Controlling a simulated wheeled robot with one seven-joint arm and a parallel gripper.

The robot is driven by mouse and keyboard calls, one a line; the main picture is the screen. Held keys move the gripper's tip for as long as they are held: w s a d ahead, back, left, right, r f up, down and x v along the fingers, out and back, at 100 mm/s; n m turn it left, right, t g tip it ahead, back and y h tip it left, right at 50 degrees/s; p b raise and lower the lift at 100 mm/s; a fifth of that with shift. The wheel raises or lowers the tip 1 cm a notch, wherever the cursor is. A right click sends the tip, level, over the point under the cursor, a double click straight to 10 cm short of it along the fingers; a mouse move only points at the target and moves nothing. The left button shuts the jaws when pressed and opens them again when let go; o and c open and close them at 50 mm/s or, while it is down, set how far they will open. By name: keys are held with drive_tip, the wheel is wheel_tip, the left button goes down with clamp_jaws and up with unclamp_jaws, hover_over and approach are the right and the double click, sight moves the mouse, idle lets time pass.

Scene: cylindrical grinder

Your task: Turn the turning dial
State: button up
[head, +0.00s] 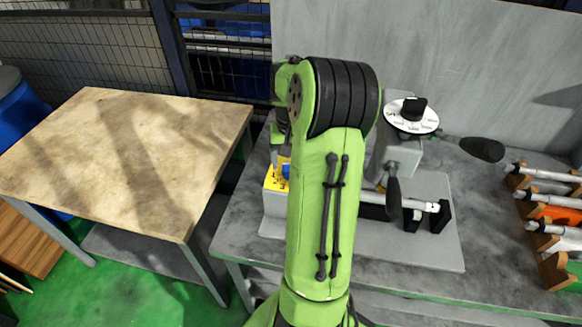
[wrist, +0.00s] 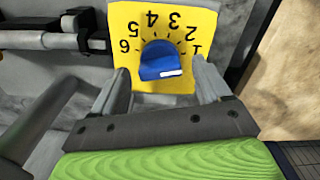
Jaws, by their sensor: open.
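The turning dial is a blue knob (wrist: 160,60) on a yellow plate (wrist: 190,16) with numbers 1 to 6, upside down in the wrist view. A white mark on the knob faces the lower right of the picture. My gripper (wrist: 160,82) is open, with one finger on each side of the knob. I cannot tell whether either finger touches it. In the head view, the yellow plate (head: 273,180) and a bit of the blue knob (head: 286,171) show left of my green arm, which hides the rest. My gripper is mostly hidden there.
The grinder stands on a grey bench (head: 480,230). A white round dial (head: 411,122) with a black knob and black handles (head: 393,200) are right of my arm. A rack (head: 550,240) holds several rods at the far right. A bare wooden table (head: 130,150) stands left.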

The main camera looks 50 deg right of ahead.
drive_tip(key=shift+f, duration=0.8)
drive_tip(key=shift+c, duration=0.2)
drive_tip(key=c, duration=1)
drive_tip(key=shift+o, duration=0.2)
